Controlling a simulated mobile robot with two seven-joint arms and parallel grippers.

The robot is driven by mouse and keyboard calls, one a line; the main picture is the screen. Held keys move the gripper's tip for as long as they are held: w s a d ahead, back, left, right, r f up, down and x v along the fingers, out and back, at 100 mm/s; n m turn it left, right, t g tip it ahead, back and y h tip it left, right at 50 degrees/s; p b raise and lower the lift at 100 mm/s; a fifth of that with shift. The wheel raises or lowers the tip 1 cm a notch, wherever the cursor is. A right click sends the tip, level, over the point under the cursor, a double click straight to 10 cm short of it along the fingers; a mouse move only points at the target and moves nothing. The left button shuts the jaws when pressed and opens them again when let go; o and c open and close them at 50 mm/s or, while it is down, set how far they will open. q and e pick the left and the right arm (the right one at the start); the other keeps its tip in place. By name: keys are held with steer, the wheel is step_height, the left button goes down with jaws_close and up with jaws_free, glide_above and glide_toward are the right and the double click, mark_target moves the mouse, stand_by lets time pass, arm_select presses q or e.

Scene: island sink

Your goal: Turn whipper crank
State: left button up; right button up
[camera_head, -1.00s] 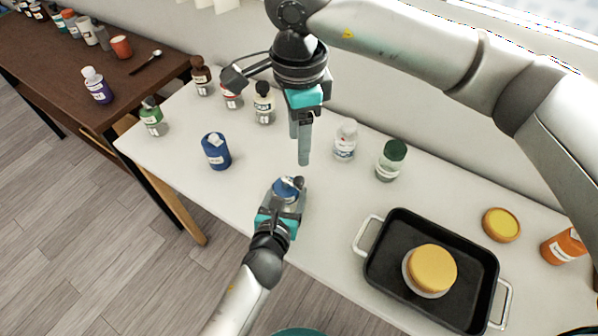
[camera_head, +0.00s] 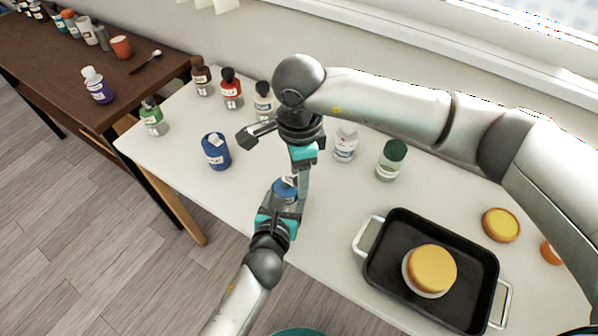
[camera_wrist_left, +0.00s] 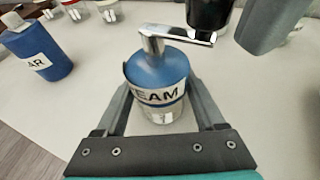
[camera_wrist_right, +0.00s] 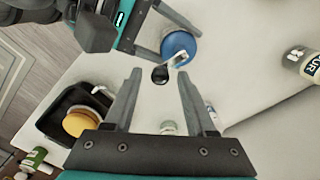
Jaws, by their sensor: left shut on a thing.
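The whipper is a jar with a blue top and a label reading "EAM"; it stands on the white table in the head view (camera_head: 284,189) and the left wrist view (camera_wrist_left: 157,78). Its silver crank (camera_wrist_left: 178,35) ends in a black knob (camera_wrist_left: 210,12), which also shows in the right wrist view (camera_wrist_right: 160,74). My left gripper (camera_head: 287,200) is shut around the jar's body. My right gripper (camera_head: 303,192) points down from above, beside the whipper. Its fingers are apart, with the knob showing between their tips in the right wrist view; contact cannot be told.
A blue jar (camera_head: 216,151) stands left of the whipper. Several bottles stand at the back, with a green-capped jar (camera_head: 391,160) to the right. A black pan (camera_head: 385,270) holding a yellow round item (camera_head: 432,268) sits at the right. A brown table (camera_head: 50,60) adjoins at left.

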jaws_close()
stand_by(0.5)
steer(key=m, duration=0.2)
steer(key=a+m, duration=0.1)
steer(key=s+m, duration=0.1)
steer(key=m, duration=0.1)
steer(key=shift+a+m, duration=0.2)
steer(key=shift+m, duration=0.1)
steer(key=shift+o, duration=0.5)
jaws_free()
steer(key=shift+r, duration=0.1)
step_height(320, 180, up, 12)
